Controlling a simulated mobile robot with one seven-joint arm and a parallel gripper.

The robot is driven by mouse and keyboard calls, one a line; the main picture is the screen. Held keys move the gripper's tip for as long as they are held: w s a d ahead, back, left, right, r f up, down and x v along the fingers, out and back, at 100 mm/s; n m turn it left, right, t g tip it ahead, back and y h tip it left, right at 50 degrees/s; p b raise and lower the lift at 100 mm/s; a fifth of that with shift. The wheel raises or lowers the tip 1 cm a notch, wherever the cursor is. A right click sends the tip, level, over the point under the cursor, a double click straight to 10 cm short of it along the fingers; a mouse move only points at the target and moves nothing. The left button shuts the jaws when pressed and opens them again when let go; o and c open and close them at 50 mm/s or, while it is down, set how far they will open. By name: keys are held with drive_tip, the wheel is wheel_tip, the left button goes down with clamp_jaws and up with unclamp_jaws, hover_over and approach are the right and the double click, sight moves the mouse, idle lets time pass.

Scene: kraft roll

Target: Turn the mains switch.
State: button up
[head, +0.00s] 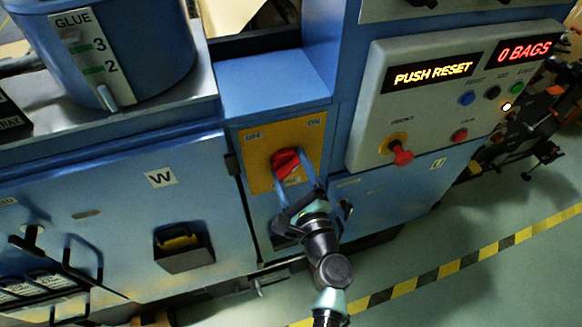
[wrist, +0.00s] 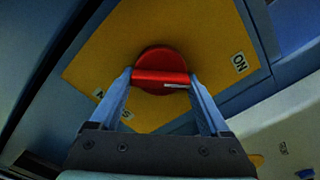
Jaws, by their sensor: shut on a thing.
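The mains switch is a round red knob (head: 284,162) with a raised bar, set on a yellow plate (head: 256,174) marked OFF at upper left and ON at upper right. My gripper (head: 294,176) reaches up to it from below. In the wrist view my gripper (wrist: 160,78) has one finger at each end of the red bar (wrist: 155,75) and is shut on it. The bar lies level across that view, with a white mark near its right end. The ON label (wrist: 239,63) is to the right; a label at lower left is partly hidden behind a finger.
Right of the switch is a grey panel (head: 365,132) with a red knob (head: 402,156), several buttons and displays reading "PUSH RESET" and "0 BAGS". A blue glue tank (head: 150,45) stands at upper left. Green floor with a yellow-black stripe (head: 440,271) is open at lower right.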

idle(0.3)
drive_tip(key=o, duration=1.2)
drive_tip(key=shift+s, duration=0.1)
drive_tip(key=b+v, duration=0.2)
drive_tip(key=v, duration=1)
drive_tip(key=shift+s, duration=0.4)
drive_tip(key=shift+d, duration=0.15)
